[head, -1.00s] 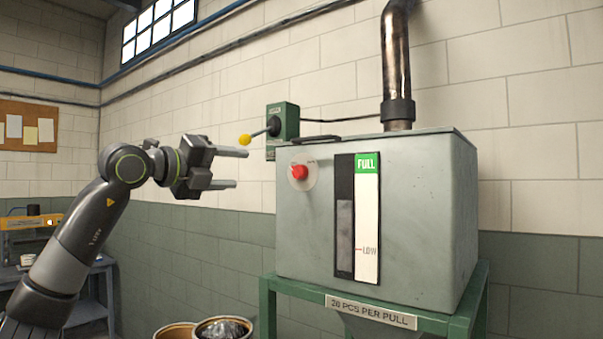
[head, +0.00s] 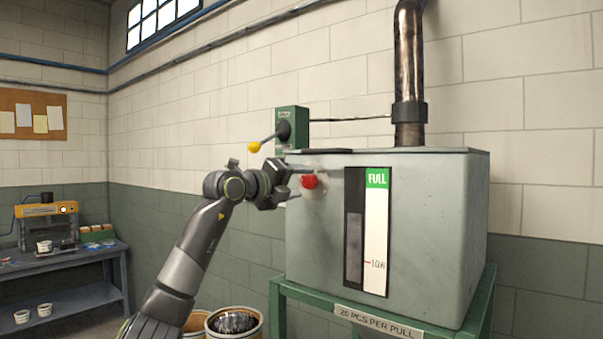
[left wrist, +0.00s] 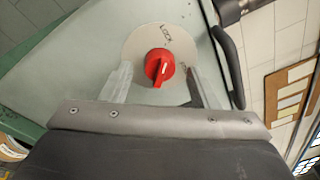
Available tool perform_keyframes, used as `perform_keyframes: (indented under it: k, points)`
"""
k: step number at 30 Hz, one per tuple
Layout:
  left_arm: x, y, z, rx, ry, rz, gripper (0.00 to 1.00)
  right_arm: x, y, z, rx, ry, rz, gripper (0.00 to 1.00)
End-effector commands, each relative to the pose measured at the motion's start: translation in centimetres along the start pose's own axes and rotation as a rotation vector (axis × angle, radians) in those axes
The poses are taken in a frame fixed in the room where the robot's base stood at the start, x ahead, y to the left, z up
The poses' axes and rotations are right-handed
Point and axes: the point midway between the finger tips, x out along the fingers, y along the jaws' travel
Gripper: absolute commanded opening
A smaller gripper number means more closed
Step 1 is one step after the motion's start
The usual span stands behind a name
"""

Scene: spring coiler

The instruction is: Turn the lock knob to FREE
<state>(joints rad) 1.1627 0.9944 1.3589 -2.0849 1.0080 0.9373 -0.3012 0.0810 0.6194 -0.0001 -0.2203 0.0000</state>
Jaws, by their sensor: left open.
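The red lock knob (head: 309,181) sits on a pale round dial plate on the front of the grey-green hopper box (head: 420,230). In the left wrist view the knob (left wrist: 159,66) has a raised grip bar, and the plate (left wrist: 140,42) carries small dark lettering, one word reading like LOCK. My left gripper (head: 303,181) is open at the knob, with one finger on each side of it. In the left wrist view the fingers (left wrist: 160,84) stand apart, with gaps to the knob. My right gripper is not in view.
A green wall box (head: 292,126) with a yellow-ended lever (head: 254,147) is above my left gripper. A dark pipe (head: 409,75) rises behind the hopper. Open drums (head: 233,322) stand below left. A workbench (head: 65,262) is at far left.

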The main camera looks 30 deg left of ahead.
Motion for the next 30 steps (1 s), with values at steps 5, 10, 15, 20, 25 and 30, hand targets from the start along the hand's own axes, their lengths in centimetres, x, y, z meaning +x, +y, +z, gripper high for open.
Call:
perform_keyframes:
  k: [5, 10, 15, 20, 25, 30]
  points:
    - [1.23, -0.06, 0.0, 0.0, 0.0, 0.001, 0.55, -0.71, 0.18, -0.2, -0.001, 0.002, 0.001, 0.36]
    - [1.39, 0.04, -0.06, 0.001, 0.0, 0.001, 0.55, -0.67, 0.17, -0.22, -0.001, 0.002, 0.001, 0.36]
    - [1.36, 0.04, -0.06, 0.001, 0.0, 0.001, 0.48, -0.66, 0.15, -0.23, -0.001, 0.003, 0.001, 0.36]
    - [1.34, 0.04, -0.05, 0.001, 0.0, 0.001, 0.27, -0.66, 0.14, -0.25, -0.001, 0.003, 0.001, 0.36]
    - [1.33, 0.04, -0.05, 0.001, 0.0, 0.001, 0.1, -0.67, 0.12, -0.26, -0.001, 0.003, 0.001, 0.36]
    - [1.34, 0.01, -0.02, 0.015, 0.001, 0.002, 0.1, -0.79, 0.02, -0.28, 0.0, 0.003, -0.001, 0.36]
